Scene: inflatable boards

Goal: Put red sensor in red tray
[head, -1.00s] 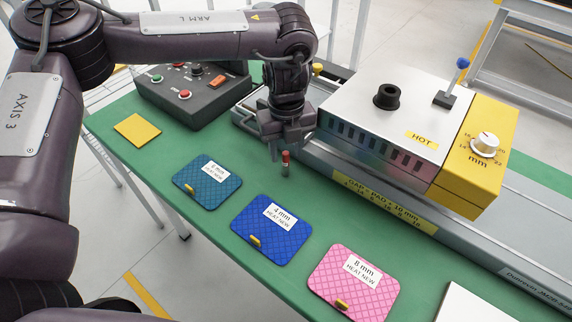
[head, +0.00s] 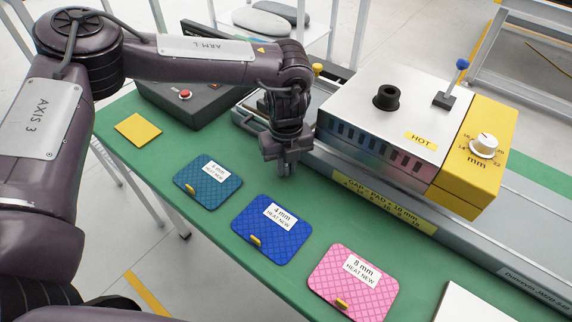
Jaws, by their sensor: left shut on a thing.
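My left gripper (head: 286,168) points down at the green table top, in front of the machine. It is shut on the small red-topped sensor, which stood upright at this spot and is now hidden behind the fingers. No red tray shows in the head view. My right gripper is not in view.
Teal (head: 208,188), blue (head: 293,243) and pink (head: 373,272) pads lie in a row on the green table (head: 146,160). A yellow pad (head: 138,128) lies at the left. A machine (head: 375,112) marked HOT stands right of my gripper. A dark control box (head: 205,105) is behind my arm.

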